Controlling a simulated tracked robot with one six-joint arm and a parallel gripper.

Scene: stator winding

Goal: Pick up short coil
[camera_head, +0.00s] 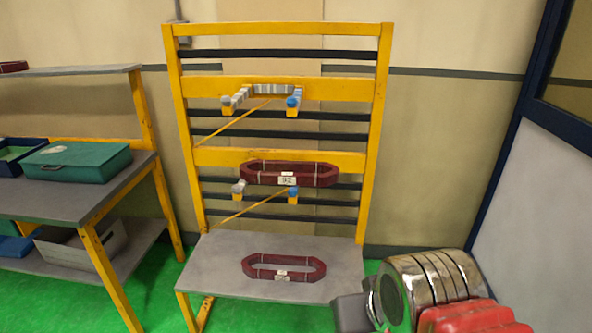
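Two dark red coils are in the head camera view, both long rings with flattened ends and a white label. The lower coil (249,267) lies flat on the grey shelf of the yellow rack. It looks a little shorter than the upper coil (330,175), which rests on the rack's lower pair of pegs. No gripper is at either coil. My arm's end (430,280) shows at the lower right, beside the shelf's right side. A dark grey block at its tip is cut off by the bottom edge, and no fingertips can be made out.
The yellow rack (375,120) stands against the wall, with an empty upper pair of pegs (292,103). Its grey shelf (215,255) is bare around the lower coil. A workbench (60,205) with a green case (80,162) stands left. A blue-framed panel (520,220) bounds the right.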

